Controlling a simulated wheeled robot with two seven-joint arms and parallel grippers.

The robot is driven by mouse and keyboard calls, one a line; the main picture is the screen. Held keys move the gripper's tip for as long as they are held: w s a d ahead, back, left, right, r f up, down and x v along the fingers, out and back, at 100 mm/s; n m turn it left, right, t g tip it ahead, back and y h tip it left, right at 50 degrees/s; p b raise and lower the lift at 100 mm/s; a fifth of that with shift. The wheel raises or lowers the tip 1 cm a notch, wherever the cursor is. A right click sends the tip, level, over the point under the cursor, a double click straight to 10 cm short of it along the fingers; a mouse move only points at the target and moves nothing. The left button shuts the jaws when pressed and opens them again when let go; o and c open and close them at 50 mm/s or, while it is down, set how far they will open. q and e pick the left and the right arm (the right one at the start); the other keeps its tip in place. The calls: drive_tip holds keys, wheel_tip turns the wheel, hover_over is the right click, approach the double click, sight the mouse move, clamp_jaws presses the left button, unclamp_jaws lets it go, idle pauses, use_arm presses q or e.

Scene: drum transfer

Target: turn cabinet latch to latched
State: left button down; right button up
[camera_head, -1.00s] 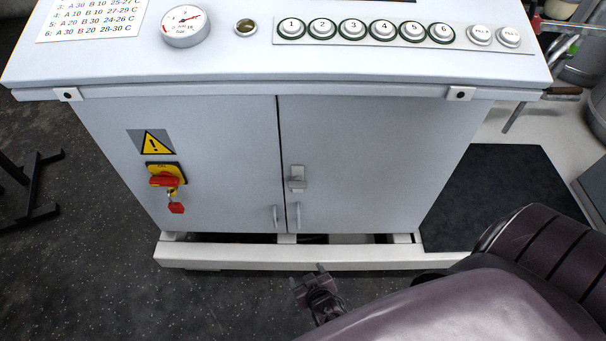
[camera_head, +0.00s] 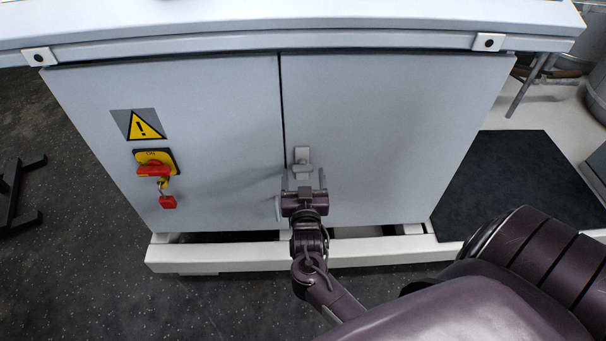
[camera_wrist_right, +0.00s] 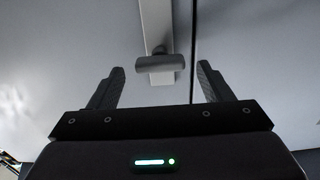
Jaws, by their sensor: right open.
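The cabinet latch (camera_head: 302,158) is a small grey handle on a plate on the right door (camera_head: 395,125), just right of the door seam. In the right wrist view the latch (camera_wrist_right: 160,63) shows as a short crossbar on a pale plate, beside the dark seam and not crossing it. My right gripper (camera_head: 303,180) is just below the latch in the head view, pointing at the door. Its fingers are open. In the wrist view the crossbar lies between the fingertips (camera_wrist_right: 160,72), with gaps on both sides. Contact with the latch is not visible. My left gripper is not in view.
The left door (camera_head: 215,150) carries a warning sign (camera_head: 139,125) and a red and yellow switch (camera_head: 155,168) with a red tag. The console top (camera_head: 300,25) overhangs the doors. A white plinth (camera_head: 210,257) runs below. A dark mat (camera_head: 510,185) lies at right.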

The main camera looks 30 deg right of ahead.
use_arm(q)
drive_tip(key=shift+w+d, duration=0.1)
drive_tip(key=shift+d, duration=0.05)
use_arm(e)
drive_tip(key=shift+x, duration=0.9)
